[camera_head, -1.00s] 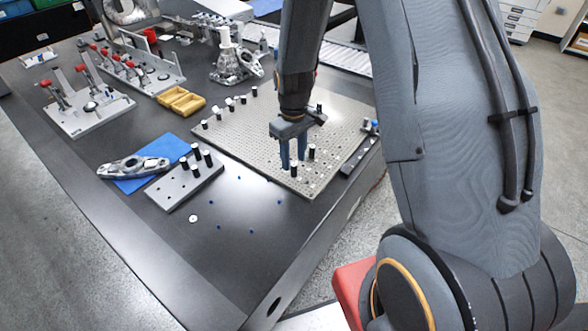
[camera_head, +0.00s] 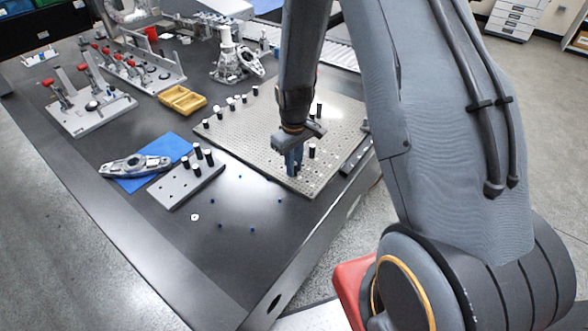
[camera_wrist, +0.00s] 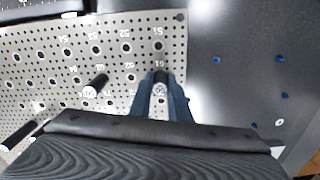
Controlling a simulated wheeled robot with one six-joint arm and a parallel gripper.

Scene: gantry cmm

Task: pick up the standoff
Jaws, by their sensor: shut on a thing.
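A black standoff with a pale end (camera_wrist: 160,90) stands on the pegboard-like plate, between my gripper's fingers. My gripper (camera_head: 294,165) points down at the plate's near corner and is shut on this standoff. In the wrist view its blue fingers (camera_wrist: 160,98) lie on either side of it. The head view mostly hides the held standoff behind the fingers. Another black standoff (camera_head: 312,151) stands just right of the gripper; it also shows in the wrist view (camera_wrist: 96,86), left of the fingers.
The perforated plate (camera_head: 240,145) carries several more standoffs along its far left side. A grey block with several black pins (camera_head: 180,187) and a blue mat with a metal casting (camera_head: 135,165) lie to the left. Small blue bits lie on the dark table.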

